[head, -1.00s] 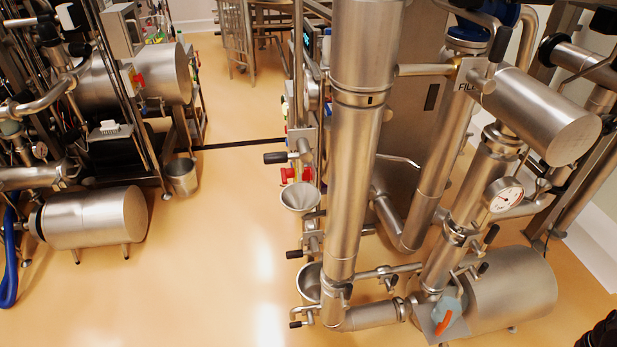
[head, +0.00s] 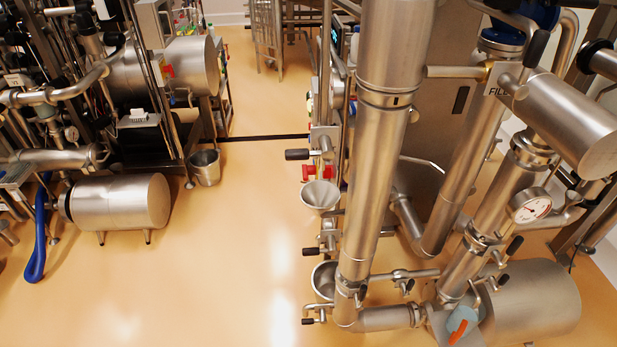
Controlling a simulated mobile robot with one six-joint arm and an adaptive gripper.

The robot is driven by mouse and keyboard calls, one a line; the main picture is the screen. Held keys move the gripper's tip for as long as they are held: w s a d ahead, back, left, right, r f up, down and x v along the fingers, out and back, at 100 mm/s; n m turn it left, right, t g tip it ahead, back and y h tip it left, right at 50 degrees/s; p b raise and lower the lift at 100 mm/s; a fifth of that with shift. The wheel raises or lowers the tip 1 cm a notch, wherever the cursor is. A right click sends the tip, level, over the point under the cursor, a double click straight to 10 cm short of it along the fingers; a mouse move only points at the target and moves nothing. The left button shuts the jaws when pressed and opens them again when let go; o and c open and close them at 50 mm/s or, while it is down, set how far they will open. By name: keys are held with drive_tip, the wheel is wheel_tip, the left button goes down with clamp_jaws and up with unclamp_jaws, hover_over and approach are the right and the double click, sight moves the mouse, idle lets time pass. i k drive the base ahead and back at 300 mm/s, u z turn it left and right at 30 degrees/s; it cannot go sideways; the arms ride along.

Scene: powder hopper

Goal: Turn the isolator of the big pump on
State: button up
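At the lower right, a large steel cylinder (head: 530,300) lies on the floor beside the pipework and looks like the big pump. In front of its left end is a small light-blue disc (head: 464,317) with an orange handle (head: 458,331), which looks like its isolator. The handle slants from lower left to upper right; I cannot tell whether that is on or off. Another steel cylinder (head: 118,201) on short legs stands on the floor at left. A small red part (head: 167,72) shows on the left machine. My gripper is not in view.
Thick vertical pipes (head: 375,170) and a pressure gauge (head: 530,206) stand around the right cylinder. Steel funnels (head: 320,196) and black-handled valves stick out to their left. A bucket (head: 205,167) and a blue hose (head: 38,240) are at left. The orange floor (head: 230,260) between is clear.

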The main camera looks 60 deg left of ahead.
sight(307, 170)
drive_tip(key=z, duration=0.05)
drive_tip(key=k, duration=1.45)
drive_tip(key=u, duration=1.75)
drive_tip(key=i, duration=1)
drive_tip(key=z, duration=0.1)
